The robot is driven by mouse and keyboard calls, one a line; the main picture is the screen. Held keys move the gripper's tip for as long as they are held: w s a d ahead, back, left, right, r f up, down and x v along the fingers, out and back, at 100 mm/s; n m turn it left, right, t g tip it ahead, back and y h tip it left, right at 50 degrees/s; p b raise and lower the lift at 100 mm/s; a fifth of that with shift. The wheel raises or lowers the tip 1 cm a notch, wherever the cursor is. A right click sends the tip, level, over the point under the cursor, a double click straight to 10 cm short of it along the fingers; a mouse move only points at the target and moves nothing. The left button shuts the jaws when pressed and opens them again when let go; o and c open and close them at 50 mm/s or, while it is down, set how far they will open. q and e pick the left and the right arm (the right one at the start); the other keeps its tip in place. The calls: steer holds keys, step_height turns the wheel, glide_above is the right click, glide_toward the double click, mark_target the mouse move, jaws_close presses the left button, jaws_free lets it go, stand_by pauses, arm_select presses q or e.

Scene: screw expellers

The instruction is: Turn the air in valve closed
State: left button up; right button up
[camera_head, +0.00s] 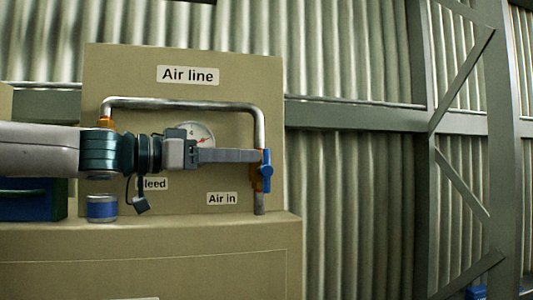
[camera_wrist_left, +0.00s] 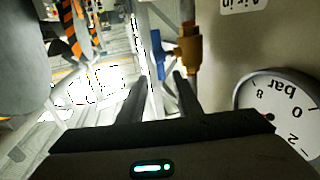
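The air in valve has a blue handle (camera_head: 266,172) and a brass body at the right vertical leg of the pipe, above the "Air in" label (camera_head: 222,199). The handle stands upright, roughly along the pipe. My left gripper (camera_head: 258,156) reaches in from the left, with its fingertips right at the valve. In the left wrist view the gripper (camera_wrist_left: 158,78) has its two fingers apart. The blue handle (camera_wrist_left: 163,45) and brass body (camera_wrist_left: 188,48) show just beyond the fingertips. I cannot tell whether a finger touches the handle. My right gripper is not in view.
The beige "Air line" panel (camera_head: 230,70) stands behind the pipe (camera_head: 180,103). A pressure gauge (camera_head: 204,132) sits partly behind my gripper. My arm partly hides the bleed label (camera_head: 156,184). A blue-and-white can (camera_head: 102,208) stands on the cabinet (camera_head: 200,238). Space right of the valve is free.

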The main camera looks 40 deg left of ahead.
mark_target(266, 167)
arm_select(q)
steer(key=shift+p+x, duration=0.4)
steer(key=shift+x, duration=2.9)
steer(key=shift+w+a, duration=0.1)
steer(key=shift+a, duration=0.05)
jaws_close()
